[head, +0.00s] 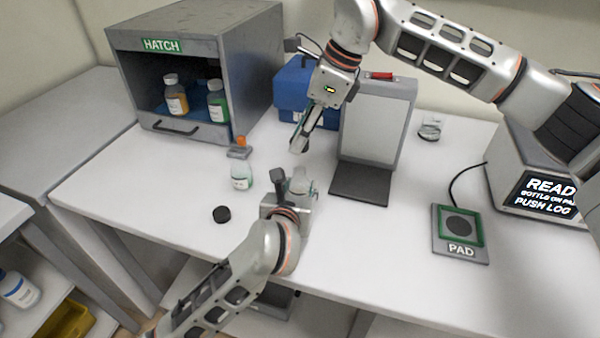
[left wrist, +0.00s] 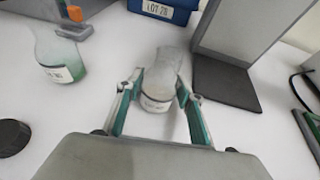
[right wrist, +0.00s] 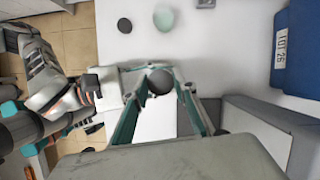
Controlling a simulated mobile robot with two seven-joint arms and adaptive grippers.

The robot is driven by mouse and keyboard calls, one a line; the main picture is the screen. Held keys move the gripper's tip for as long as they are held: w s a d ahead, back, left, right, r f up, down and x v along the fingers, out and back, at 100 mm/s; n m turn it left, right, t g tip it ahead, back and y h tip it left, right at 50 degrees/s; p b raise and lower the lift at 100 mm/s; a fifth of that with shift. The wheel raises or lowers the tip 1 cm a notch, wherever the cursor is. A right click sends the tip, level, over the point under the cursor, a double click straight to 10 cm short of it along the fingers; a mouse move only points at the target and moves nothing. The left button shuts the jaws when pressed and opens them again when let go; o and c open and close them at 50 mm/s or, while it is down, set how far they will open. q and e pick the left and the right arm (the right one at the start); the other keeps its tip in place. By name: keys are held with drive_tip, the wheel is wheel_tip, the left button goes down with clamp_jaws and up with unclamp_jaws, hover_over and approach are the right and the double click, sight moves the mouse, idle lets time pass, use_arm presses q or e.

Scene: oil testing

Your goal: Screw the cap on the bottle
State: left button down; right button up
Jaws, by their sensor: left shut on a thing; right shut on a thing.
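A clear bottle (head: 300,178) with a white label stands upright at mid-table. My left gripper (head: 299,190) is shut around it; it also shows between the fingers in the left wrist view (left wrist: 163,75). My right gripper (head: 302,140) hangs above and a little behind the bottle, fingers pointing down. It is shut on a dark round cap (right wrist: 160,82), seen between its fingertips in the right wrist view. In the head view a gap shows between the right fingertips and the bottle's mouth. The exact alignment of cap and bottle cannot be told.
A second bottle (head: 241,180) stands left, beneath an orange-tipped grey part (head: 240,147). A loose black cap (head: 222,214) lies near it. A grey panelled stand (head: 372,130) and blue box (head: 291,85) stand behind. The pad (head: 460,232) is right; the front table is clear.

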hover_over(298, 169)
drive_tip(key=shift+s+d+f, duration=0.1)
drive_tip(key=shift+d+f, duration=0.1)
drive_tip(key=shift+f, duration=0.95)
drive_tip(key=shift+d+f, duration=0.15)
drive_tip(key=shift+f, duration=1)
drive_tip(key=shift+f, duration=0.1)
drive_tip(key=shift+f, duration=0.8)
drive_tip(key=shift+f, duration=0.55)
